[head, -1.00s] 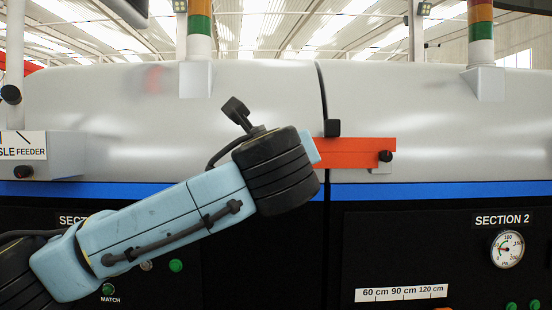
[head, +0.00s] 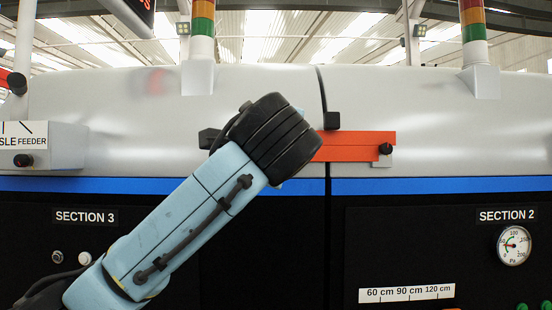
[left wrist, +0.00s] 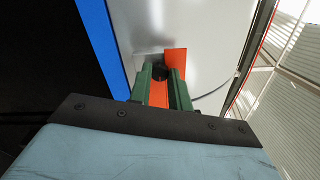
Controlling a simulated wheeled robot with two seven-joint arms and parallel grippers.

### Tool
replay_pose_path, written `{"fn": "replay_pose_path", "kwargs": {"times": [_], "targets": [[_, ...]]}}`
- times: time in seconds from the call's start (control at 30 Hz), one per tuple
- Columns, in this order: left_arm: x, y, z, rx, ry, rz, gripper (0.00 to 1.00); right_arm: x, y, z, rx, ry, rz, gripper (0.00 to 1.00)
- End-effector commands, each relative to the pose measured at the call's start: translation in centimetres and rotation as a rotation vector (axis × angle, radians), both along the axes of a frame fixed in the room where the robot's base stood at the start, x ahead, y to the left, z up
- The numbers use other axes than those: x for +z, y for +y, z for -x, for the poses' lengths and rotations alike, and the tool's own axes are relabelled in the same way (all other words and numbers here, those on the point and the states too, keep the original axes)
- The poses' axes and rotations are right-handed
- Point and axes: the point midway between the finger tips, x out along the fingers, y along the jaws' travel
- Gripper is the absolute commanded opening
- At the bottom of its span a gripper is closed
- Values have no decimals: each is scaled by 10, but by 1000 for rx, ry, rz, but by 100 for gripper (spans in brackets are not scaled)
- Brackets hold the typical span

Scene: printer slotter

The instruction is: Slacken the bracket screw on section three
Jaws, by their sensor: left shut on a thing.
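An orange bracket bar (head: 350,146) spans the seam between the two grey hoods in the head view. Its right end has a black screw knob (head: 386,149). Its left end, on the section three side, is hidden behind my left wrist. In the left wrist view, the green fingers of my left gripper (left wrist: 161,78) are shut on a dark screw knob (left wrist: 160,71) by the orange bracket (left wrist: 175,58). My left gripper's fingers are hidden in the head view. My right gripper is not in view.
The SECTION 3 label (head: 85,217) is on the black panel at left, and the SECTION 2 label (head: 506,216) at right. A pressure gauge (head: 514,245) sits below the latter. A feeder box (head: 40,150) juts out at far left.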

Motion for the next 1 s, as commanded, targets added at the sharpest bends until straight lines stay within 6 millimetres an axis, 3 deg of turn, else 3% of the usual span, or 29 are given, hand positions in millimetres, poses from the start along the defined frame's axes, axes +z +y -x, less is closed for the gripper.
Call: {"fn": "replay_pose_path", "kwargs": {"times": [1.0], "targets": [[-4, -1, 0, 1, 6, 965, 0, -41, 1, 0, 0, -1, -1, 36]]}}
